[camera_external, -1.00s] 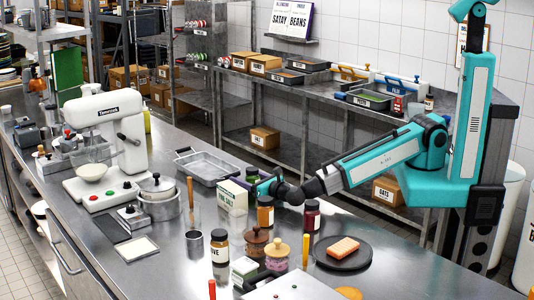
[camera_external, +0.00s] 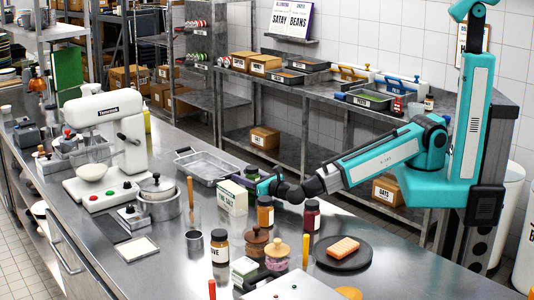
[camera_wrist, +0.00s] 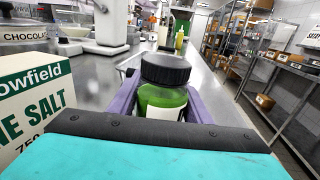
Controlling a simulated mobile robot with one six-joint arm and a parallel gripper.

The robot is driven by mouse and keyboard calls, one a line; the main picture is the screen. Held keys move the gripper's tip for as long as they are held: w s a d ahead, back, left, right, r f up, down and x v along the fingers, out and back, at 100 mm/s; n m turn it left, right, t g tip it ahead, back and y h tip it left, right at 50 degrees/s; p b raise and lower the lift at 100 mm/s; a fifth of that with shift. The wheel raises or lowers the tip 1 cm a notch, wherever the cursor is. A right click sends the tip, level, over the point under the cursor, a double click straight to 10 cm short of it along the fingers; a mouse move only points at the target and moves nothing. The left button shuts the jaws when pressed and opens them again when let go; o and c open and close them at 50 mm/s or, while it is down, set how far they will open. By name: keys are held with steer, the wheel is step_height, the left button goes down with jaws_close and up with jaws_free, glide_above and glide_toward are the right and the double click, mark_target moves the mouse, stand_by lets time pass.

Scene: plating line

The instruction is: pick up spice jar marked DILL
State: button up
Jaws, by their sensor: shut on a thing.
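A green jar with a black lid (camera_wrist: 165,85) and a pale label stands upright between the purple fingers of my gripper (camera_wrist: 160,95) in the wrist view. The fingers are shut on the jar from both sides. The label's writing is hidden or unreadable, so I cannot read DILL on it. In the external view the green jar (camera_external: 252,172) shows just behind my gripper (camera_external: 250,183), partly hidden. I cannot tell whether its base touches the counter.
A salt box (camera_external: 233,198) stands close beside my gripper, on the left in the wrist view (camera_wrist: 35,100). An orange-brown jar (camera_external: 265,211) and a dark red jar (camera_external: 312,214) stand in front. A metal tray (camera_external: 207,167) lies behind left on the counter.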

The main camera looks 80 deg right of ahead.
step_height(320, 180, up, 9)
steer(key=b, duration=0.2)
steer(key=shift+r, duration=0.2)
stand_by(0.4)
steer(key=shift+w, duration=0.1)
stand_by(0.5)
